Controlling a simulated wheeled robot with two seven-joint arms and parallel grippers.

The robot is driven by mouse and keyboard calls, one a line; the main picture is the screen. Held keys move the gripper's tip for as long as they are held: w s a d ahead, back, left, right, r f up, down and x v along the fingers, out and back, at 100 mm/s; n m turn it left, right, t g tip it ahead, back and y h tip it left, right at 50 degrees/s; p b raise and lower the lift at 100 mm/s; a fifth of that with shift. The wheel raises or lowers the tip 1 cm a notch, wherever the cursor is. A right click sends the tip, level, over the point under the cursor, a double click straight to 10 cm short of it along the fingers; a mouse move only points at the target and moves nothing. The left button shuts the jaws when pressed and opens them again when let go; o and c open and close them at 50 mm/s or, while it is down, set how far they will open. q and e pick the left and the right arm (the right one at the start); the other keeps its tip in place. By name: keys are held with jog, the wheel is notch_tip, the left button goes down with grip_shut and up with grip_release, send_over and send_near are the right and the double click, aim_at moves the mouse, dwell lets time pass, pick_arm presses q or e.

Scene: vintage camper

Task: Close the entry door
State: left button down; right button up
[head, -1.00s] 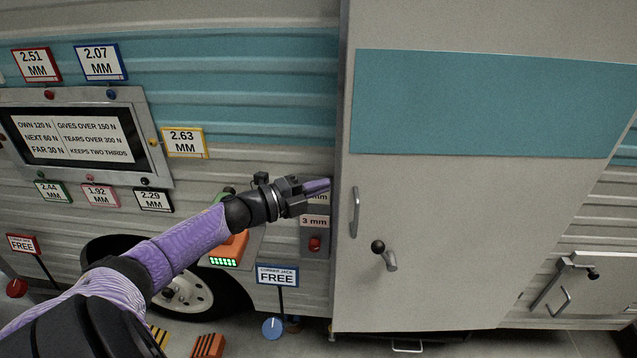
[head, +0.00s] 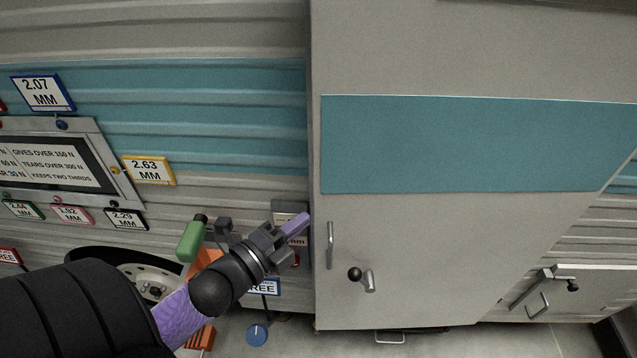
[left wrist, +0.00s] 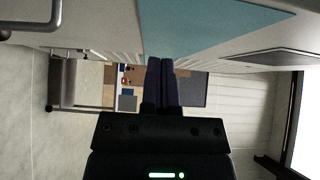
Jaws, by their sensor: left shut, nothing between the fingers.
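The entry door (head: 400,225) is a tall grey leaf with a teal panel, filling the right half of the head view. It bears a vertical grab handle (head: 330,245) and a dark-knobbed lever (head: 362,279) near its left edge. Its slanting right edge overlaps the camper wall behind; how far it stands off the wall is unclear. My left gripper (head: 306,217) is shut and empty, its purple fingertips beside the door's left edge; contact cannot be told. In the left wrist view the shut fingers (left wrist: 160,65) point along below a teal panel. My right gripper is out of view.
A framed sign panel (head: 60,165) with small number plates is on the wall at left. A wheel (head: 150,280), a green-topped orange device (head: 192,238) and a blue knob (head: 257,334) are low down. A hatch with a handle (head: 538,304) is at lower right.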

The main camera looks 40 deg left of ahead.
aim_at(332, 181)
pick_arm(q)
jog(key=w, duration=0.5)
jog(key=w+a, duration=0.1)
jog(key=w, duration=0.1)
jog(key=shift+w, duration=0.3)
jog(key=shift+w+a, duration=0.3)
jog(key=shift+w, duration=0.05)
